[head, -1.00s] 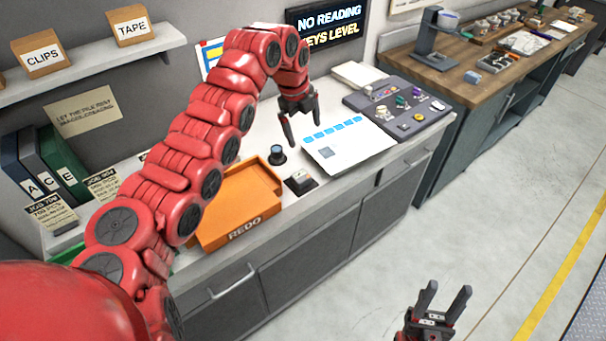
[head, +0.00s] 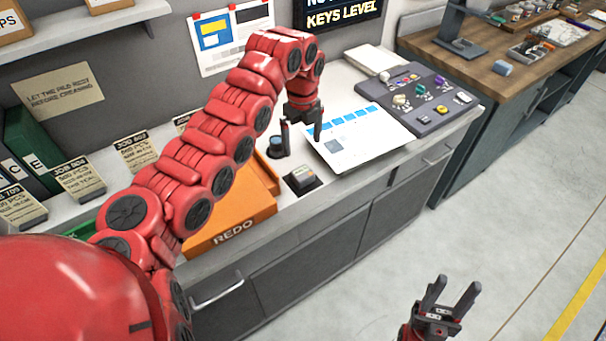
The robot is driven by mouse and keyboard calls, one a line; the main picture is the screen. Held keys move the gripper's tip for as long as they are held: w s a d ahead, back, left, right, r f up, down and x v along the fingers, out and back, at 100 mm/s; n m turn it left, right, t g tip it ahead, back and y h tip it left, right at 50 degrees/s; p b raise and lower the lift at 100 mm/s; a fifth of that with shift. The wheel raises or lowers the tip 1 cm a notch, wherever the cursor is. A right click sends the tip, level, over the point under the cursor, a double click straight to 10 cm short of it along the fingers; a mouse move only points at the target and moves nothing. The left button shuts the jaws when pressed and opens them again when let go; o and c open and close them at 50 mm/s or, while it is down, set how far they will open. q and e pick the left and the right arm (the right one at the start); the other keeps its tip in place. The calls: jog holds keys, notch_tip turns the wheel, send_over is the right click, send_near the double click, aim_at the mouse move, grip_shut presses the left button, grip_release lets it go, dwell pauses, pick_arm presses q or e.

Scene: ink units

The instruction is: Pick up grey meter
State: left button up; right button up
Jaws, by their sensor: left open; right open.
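A small grey box-shaped device, which looks like the grey meter (head: 301,181), sits on a dark pad near the front edge of the white counter. My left gripper (head: 302,143) is open and points down above the counter, just behind the meter in the picture. Its fingers are apart with nothing between them, and it does not appear to touch the meter. My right gripper (head: 455,298) is open and empty, low at the right in front of the cabinets.
An orange REDO tray (head: 232,232) stands left of the meter. A dark round knob (head: 276,148) is by the left finger. A white sheet with blue squares (head: 355,142) and a grey panel (head: 425,100) lie to the right. Job cards (head: 80,180) stand at left.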

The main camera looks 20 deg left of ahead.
pick_arm(q)
jog(key=p, duration=0.3)
send_over(303, 172)
notch_tip(303, 172, down, 7)
jog(key=shift+s+f, duration=0.1)
jog(key=shift+f, duration=0.3)
notch_tip(303, 172, down, 5)
jog(key=p, duration=0.2)
jog(key=shift+r+p, duration=0.15)
jog(key=shift+p, duration=0.2)
jog(key=shift+a+f, duration=0.1)
jog(key=shift+f, duration=0.15)
jog(key=c, duration=1.4)
